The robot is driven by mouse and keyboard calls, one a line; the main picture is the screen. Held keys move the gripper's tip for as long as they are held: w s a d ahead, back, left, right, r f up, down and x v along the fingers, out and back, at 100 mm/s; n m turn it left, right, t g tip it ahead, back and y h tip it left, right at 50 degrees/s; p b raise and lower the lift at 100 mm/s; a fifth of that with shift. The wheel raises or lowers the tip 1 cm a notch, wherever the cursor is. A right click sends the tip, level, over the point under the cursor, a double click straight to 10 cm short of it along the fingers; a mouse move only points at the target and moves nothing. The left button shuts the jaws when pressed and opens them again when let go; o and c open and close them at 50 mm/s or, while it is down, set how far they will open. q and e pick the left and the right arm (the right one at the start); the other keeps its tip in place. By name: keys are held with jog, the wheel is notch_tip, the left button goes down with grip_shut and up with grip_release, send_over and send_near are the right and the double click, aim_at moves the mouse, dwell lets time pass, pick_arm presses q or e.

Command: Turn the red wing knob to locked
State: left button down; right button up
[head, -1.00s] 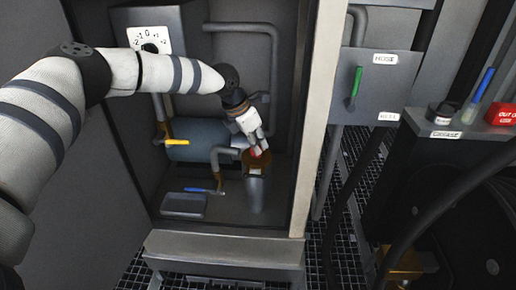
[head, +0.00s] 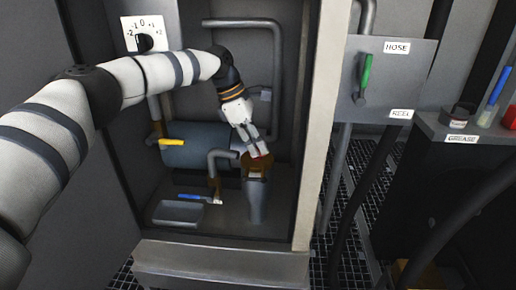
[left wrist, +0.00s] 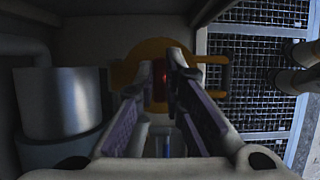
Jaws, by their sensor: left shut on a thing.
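The red wing knob (head: 259,156) sits on top of a brown-orange fitting (head: 257,170) above a grey upright cylinder (head: 257,200) inside the open cabinet. My left gripper (head: 255,152) reaches down from the upper left and is shut on the knob, hiding most of it. In the left wrist view, the red knob (left wrist: 160,80) shows between my left fingers (left wrist: 165,95), with the orange fitting (left wrist: 150,48) behind it. The knob's exact angle is hard to tell. My right gripper is not in view.
A blue-grey tank (head: 198,145) with a yellow handle (head: 172,142) and a bent pipe (head: 222,154) stand left of the fitting. The cabinet's pale right post (head: 316,150) is close to my gripper.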

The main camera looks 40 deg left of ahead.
pick_arm(q)
jog(key=shift+s+f, duration=0.1)
dwell(0.4)
jog(key=c, duration=1.7)
grip_release()
jog(key=v, duration=1.2)
